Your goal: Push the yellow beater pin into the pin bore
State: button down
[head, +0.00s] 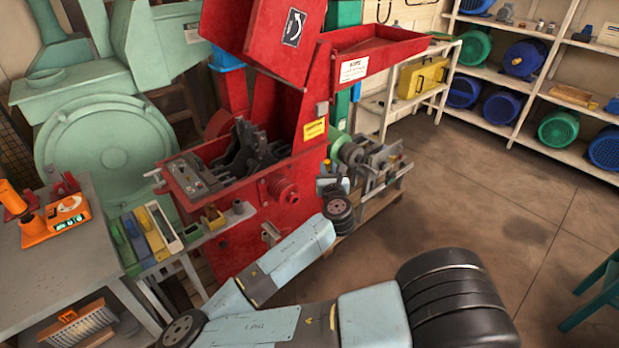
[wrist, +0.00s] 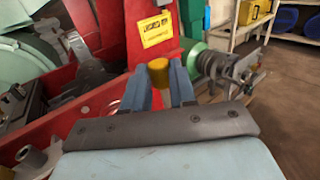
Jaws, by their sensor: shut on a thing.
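The yellow beater pin (wrist: 158,72) shows in the wrist view as a short yellow cylinder end between two blue-grey fingers. My gripper (wrist: 158,82) is shut on it, in front of the red mill housing (wrist: 112,62). In the head view the red mill (head: 240,235) stands open in the middle, with dark rotor parts (head: 250,150) inside.
A green round part and metal shaft parts (head: 375,165) sit on a stand right of the mill. A narrow bench (head: 205,238) with coloured bars and small blocks stands front left. A grey table (head: 60,270) holds an orange device.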

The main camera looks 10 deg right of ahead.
jog(key=w+d+y, duration=0.1)
jog(key=w+d, duration=0.5)
jog(key=d, duration=0.6)
jog(key=shift+d+f+n, duration=0.15)
jog(key=shift+n, duration=0.15)
